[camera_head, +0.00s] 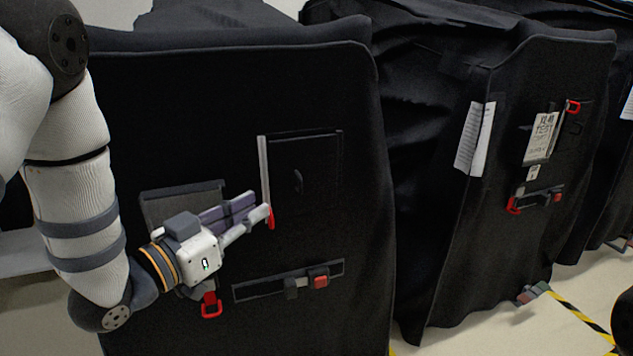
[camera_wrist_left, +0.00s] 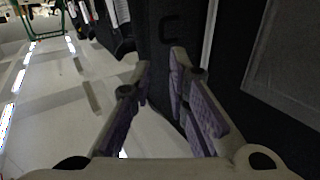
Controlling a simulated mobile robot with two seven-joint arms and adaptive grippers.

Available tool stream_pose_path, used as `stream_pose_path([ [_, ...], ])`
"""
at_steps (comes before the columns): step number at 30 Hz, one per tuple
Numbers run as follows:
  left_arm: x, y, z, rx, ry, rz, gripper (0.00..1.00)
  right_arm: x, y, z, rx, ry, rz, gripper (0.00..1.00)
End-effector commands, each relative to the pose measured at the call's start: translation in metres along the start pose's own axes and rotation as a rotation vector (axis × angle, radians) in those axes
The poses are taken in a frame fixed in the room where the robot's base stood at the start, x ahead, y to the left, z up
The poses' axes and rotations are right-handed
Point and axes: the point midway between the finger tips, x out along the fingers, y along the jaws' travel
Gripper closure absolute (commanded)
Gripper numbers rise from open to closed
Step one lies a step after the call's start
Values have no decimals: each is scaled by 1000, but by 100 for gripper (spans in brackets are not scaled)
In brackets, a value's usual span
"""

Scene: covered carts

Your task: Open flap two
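A black fabric cover (camera_head: 200,90) hangs over the nearest cart. It has a dark rectangular flap (camera_head: 318,165) with a small loop on it, lying flat. A pale vertical strip (camera_head: 264,165) with a red tab (camera_head: 271,218) runs along the flap's left edge. My left gripper (camera_head: 258,207) is at the strip's lower end, next to the red tab; contact is unclear. In the left wrist view, its purple-padded fingers (camera_wrist_left: 160,80) are apart with nothing held between them. The pale strip (camera_wrist_left: 209,35) stands right of the fingers there. My right gripper is not in view.
A grey panel (camera_head: 165,203) is partly behind my left gripper. Below are a strap with a red buckle (camera_head: 319,281) and a red ring (camera_head: 211,308). A second covered cart (camera_head: 560,70) with paper labels stands right. Pale floor (camera_head: 470,335) shows between carts.

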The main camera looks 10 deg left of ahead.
Motion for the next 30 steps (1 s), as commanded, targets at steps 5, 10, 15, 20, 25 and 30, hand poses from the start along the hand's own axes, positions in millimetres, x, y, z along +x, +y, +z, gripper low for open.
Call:
stream_pose_path([
  [5,35,1,11,-3,-11,5,84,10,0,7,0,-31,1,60],
  [10,79,1,12,-4,-13,4,84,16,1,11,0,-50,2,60],
  [15,109,0,12,-4,-14,1,84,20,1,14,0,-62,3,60],
  [20,119,0,10,-5,-13,0,84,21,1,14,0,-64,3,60],
  [25,119,0,10,-5,-12,-1,84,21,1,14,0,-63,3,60],
  [30,119,0,10,-5,-12,-1,100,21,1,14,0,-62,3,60],
])
